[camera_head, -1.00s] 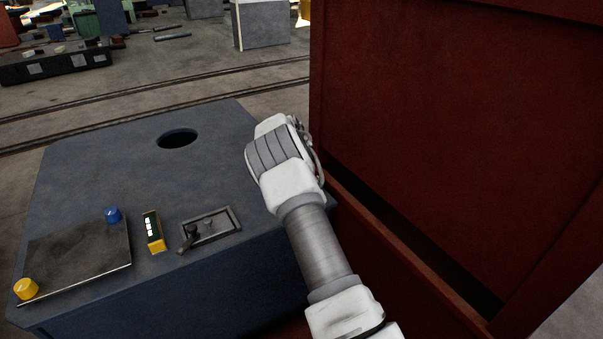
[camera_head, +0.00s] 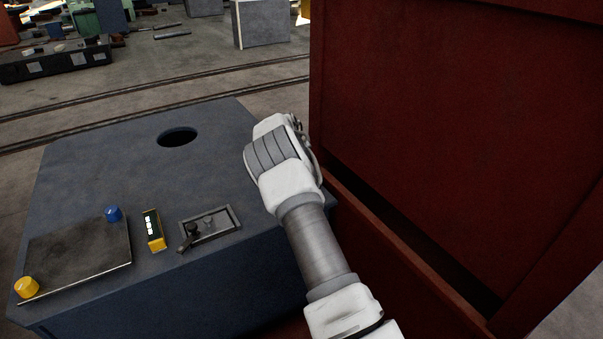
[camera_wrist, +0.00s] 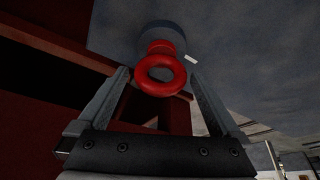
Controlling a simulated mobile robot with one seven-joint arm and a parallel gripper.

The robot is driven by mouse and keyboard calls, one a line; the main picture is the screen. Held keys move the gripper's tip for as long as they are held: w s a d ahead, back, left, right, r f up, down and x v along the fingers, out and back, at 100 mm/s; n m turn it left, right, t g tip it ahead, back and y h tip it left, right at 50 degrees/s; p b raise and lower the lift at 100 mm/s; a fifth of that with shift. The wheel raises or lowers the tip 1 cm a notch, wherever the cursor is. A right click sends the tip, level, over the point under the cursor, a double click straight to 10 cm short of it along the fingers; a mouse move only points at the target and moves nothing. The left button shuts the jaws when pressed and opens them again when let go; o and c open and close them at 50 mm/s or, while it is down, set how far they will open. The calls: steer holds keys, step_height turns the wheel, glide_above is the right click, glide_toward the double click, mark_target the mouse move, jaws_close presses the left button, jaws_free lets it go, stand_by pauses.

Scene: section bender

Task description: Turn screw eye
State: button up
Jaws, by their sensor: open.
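The screw eye is a red ring (camera_wrist: 160,89) on a short red neck, fixed to a grey-blue round base, in the upper middle of the wrist view. My gripper (camera_wrist: 158,82) is open, with one finger on each side of the red ring. The fingers look apart from the ring, with a gap on both sides. How deep the ring sits between the fingertips is hard to tell. In the head view my arm covers that spot, and neither the screw eye nor the fingers show there.
A blue-grey cabinet (camera_head: 90,180) stands left of my arm. Its top has a round hole (camera_head: 177,137), a recessed lever panel (camera_head: 210,226), a yellow display (camera_head: 153,230), and blue (camera_head: 113,214) and yellow (camera_head: 27,287) knobs. A large red machine wall (camera_head: 450,130) rises close on the right.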

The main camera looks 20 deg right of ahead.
steer(key=shift+r, duration=0.1)
steer(key=p+v, duration=0.2)
steer(key=v, duration=1.5)
steer(key=shift+s, duration=0.15)
steer(key=s+f+n+g+h+b, duration=0.1)
steer(key=s+f+n+h+b, duration=0.1)
steer(key=s+f+n+h, duration=0.35)
steer(key=s+f+n+h+b, duration=0.25)
steer(key=f+n, duration=0.35)
steer(key=n, duration=0.4)
steer(key=a+f+n+t+h, duration=0.1)
steer(key=a+n+t, duration=0.1)
steer(key=n, duration=0.4)
steer(key=w+a+f+n+t+b, duration=0.1)
steer(key=a+n+t, duration=0.2)
steer(key=n, duration=0.4)
steer(key=a+f+n+t+h+b, duration=0.1)
steer(key=a+n+t, duration=0.2)
steer(key=n, duration=0.4)
steer(key=shift+w+a+f+n+t+h, duration=0.25)
steer(key=shift+f+t+h, duration=0.1)
steer(key=shift+t, duration=0.25)
steer(key=b+x, duration=0.4)
steer(key=x, duration=1.3)
steer(key=shift+w+d, duration=0.1)
steer(key=shift+w, duration=0.15)
